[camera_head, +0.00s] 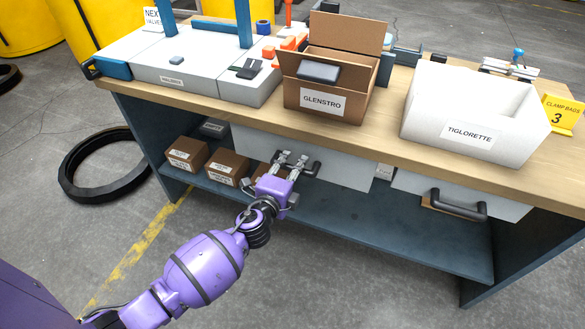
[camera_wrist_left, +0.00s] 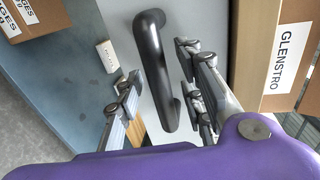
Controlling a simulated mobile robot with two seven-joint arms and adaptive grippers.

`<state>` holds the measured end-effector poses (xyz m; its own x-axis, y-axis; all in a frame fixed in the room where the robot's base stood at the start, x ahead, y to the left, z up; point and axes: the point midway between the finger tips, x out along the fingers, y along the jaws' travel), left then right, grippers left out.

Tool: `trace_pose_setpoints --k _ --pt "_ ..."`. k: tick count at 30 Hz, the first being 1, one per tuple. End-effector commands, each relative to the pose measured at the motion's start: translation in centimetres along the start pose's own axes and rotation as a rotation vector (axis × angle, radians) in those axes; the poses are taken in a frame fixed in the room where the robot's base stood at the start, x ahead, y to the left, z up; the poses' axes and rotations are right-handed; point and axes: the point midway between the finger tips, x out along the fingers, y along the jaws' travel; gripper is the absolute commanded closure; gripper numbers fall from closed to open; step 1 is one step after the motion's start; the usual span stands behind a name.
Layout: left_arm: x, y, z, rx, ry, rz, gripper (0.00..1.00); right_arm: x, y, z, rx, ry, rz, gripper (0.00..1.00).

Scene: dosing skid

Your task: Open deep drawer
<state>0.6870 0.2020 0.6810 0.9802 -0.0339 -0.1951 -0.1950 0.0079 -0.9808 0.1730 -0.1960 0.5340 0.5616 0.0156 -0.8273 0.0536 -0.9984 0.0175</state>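Under the worktop are two pale drawer fronts with dark bar handles. The left drawer front (camera_head: 343,171) looks the taller one; its black handle (camera_head: 312,169) is partly hidden by my left gripper (camera_head: 291,161). In the left wrist view the black handle (camera_wrist_left: 153,65) lies between the two spread fingers of my left gripper (camera_wrist_left: 160,85), with a visible gap on each side. The gripper is open around the handle. The right drawer front (camera_head: 510,208) with its handle (camera_head: 459,206) is apart from the gripper. Both drawers look shut. My right gripper is not in view.
The worktop (camera_head: 385,150) carries a GLENSTRO cardboard box (camera_head: 358,103) and a white TIGLORETTE bin (camera_head: 425,125) above the drawers. Several small brown cartons (camera_head: 187,154) sit on the lower shelf (camera_head: 350,220), left of the gripper. The floor in front is clear.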

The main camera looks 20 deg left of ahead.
Motion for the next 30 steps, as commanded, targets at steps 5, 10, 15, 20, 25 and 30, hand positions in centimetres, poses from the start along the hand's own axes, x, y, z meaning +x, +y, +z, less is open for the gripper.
trace_pose_setpoints --k 5,10,15,20,25,30 --pt "0.16 0.01 0.00 0.000 0.000 0.000 0.64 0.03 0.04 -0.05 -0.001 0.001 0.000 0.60" --pt "0.14 0.01 0.01 -0.001 0.000 0.000 0.75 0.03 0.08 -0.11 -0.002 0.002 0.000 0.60" --pt "0.13 0.01 0.01 -0.001 0.000 0.000 0.97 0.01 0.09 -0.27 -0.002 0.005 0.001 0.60" --pt "0.12 0.02 0.01 -0.001 0.000 0.001 1.00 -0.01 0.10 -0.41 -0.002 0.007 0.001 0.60" --pt "0.11 0.02 0.01 -0.001 0.000 0.001 1.00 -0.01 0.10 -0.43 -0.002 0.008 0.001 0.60" --pt "0.06 0.06 0.00 -0.002 0.000 0.001 1.00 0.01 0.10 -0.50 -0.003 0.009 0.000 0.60"
